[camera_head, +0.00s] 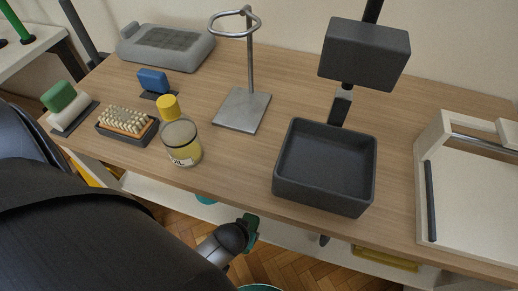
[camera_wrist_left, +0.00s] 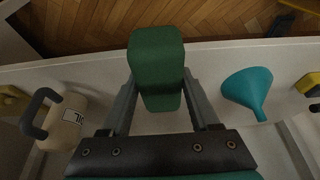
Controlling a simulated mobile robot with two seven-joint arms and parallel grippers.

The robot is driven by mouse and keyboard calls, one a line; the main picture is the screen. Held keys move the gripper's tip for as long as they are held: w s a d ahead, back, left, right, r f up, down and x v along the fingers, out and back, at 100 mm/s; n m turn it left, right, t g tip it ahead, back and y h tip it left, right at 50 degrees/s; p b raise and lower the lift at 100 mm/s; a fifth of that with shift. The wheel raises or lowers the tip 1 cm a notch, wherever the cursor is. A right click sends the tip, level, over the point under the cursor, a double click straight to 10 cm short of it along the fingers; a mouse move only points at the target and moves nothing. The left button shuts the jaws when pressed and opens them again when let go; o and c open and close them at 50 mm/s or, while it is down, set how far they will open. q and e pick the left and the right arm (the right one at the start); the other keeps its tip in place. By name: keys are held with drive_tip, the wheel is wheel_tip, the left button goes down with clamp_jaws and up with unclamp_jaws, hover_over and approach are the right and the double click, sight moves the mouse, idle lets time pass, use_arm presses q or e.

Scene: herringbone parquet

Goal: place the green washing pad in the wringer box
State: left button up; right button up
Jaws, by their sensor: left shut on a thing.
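My left gripper (camera_head: 247,232) is low in front of the table's front edge in the head view. In the left wrist view, the left gripper (camera_wrist_left: 157,100) is shut on the green washing pad (camera_wrist_left: 156,62), a rounded green block between its fingers. A bit of the pad (camera_head: 252,226) shows at the gripper's tip in the head view. The open-topped dark grey box (camera_head: 325,197), which looks like the wringer box, stands on the table to the upper right of the gripper. A dark block (camera_head: 365,54) hangs above and behind it. My right gripper is not in view.
A shelf below holds a teal funnel (camera_wrist_left: 248,90) and a cream jug (camera_wrist_left: 66,123).

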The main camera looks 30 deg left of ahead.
sight(251, 219)
use_arm(q)
drive_tip(key=w, duration=0.2)
drive_tip(key=w+a+b, duration=0.1)
drive_tip(key=w, duration=0.1)
drive_tip(key=shift+w+f, duration=0.1)
drive_tip(key=shift+w, duration=0.1)
drive_tip(key=w, duration=0.2)
drive_tip(key=w+a+b, duration=0.1)
drive_tip(key=shift+w, duration=0.4)
drive_tip(key=shift+w+a+b, duration=0.25)
drive_tip(key=shift+w+b, duration=0.1)
drive_tip(key=shift+w, duration=0.7)
drive_tip(key=shift+w+a+f+b, duration=0.1)
drive_tip(key=shift+w+f+b, duration=0.45)
drive_tip(key=shift+f+b, duration=0.65)
drive_tip(key=shift+f, duration=0.2)
drive_tip(key=shift+p, duration=0.35)
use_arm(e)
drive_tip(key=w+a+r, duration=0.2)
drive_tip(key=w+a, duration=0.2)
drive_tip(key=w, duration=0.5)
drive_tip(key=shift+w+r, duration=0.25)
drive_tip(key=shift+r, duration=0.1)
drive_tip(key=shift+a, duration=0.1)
use_arm(q)
drive_tip(key=shift+f, duration=0.1)
